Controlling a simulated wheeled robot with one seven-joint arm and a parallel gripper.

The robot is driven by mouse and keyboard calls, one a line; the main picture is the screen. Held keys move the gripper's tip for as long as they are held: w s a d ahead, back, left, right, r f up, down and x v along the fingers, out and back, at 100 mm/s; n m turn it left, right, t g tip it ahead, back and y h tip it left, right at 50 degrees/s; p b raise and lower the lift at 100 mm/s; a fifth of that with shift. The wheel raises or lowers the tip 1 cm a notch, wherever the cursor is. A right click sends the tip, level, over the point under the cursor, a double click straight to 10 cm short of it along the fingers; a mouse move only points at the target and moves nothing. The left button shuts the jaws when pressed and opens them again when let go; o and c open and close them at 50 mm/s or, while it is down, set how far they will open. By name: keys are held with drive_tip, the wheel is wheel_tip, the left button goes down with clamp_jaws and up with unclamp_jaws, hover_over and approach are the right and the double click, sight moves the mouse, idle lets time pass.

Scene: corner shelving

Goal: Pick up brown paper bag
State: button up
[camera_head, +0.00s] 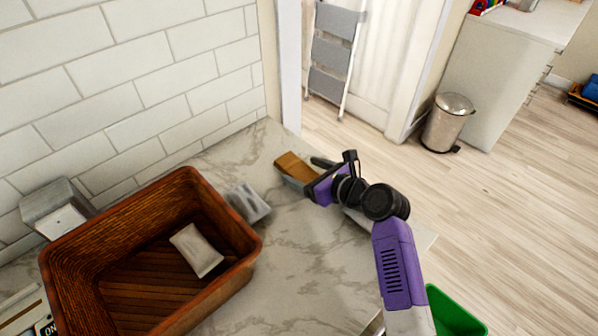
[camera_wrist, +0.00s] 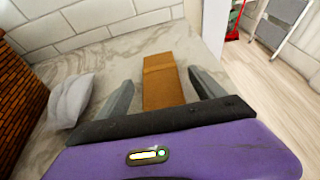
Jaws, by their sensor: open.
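The brown paper bag (camera_head: 293,167) lies on the marble counter near its far corner, partly hidden by my gripper in the head view. In the wrist view the bag (camera_wrist: 165,80) lies between my two fingers, with a gap on each side. My gripper (camera_wrist: 164,84) is open, one grey finger to the left of the bag and one to the right. In the head view my gripper (camera_head: 305,171) reaches to the bag from the right. I cannot tell how high the fingertips are above the counter.
A wooden crate (camera_head: 246,262) with a pale packet (camera_head: 197,250) in it stands on the left of the counter. A grey-white pouch (camera_head: 247,203) lies between crate and bag. The tiled wall (camera_head: 150,90) is behind. A green bin (camera_head: 455,314) is at lower right.

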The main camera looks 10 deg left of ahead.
sight(289, 164)
drive_tip(key=shift+x, duration=1.15)
drive_tip(key=c, duration=1.4)
drive_tip(key=shift+c, duration=0.2)
